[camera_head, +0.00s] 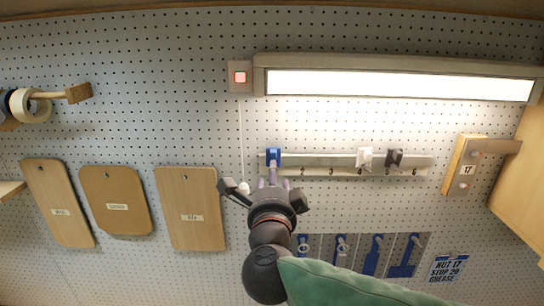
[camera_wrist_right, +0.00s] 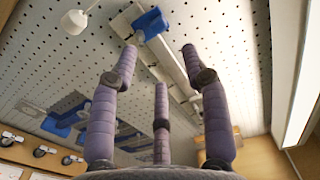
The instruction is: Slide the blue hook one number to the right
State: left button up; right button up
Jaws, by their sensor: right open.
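The blue hook (camera_head: 273,157) sits at the left end of a pale numbered rail (camera_head: 320,161) on the pegboard; it also shows at the top of the wrist view (camera_wrist_right: 151,23). Numbers 2, 3, 4 and 6 read along the rail; any number under the blue hook is hidden by my gripper. A white hook (camera_head: 364,157) hangs near 4 and a black hook (camera_head: 394,158) farther right. My right gripper (camera_head: 273,182) is just below the blue hook, its purple fingers spread and empty, also seen in the wrist view (camera_wrist_right: 160,58). My left gripper is not in view.
A pull cord with a white knob (camera_head: 244,187) hangs close left of my right gripper. A lit lamp (camera_head: 400,85) is above the rail. Wooden boards (camera_head: 190,208) hang left, blue tools (camera_head: 374,255) below right, and a block marked 17 (camera_head: 466,169) right of the rail.

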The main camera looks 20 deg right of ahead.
aim_at(273, 158)
jog(key=p+x, duration=0.2)
jog(key=x, duration=0.8)
jog(key=shift+w+f, duration=0.2)
jog(key=shift+w, duration=0.1)
grip_shut()
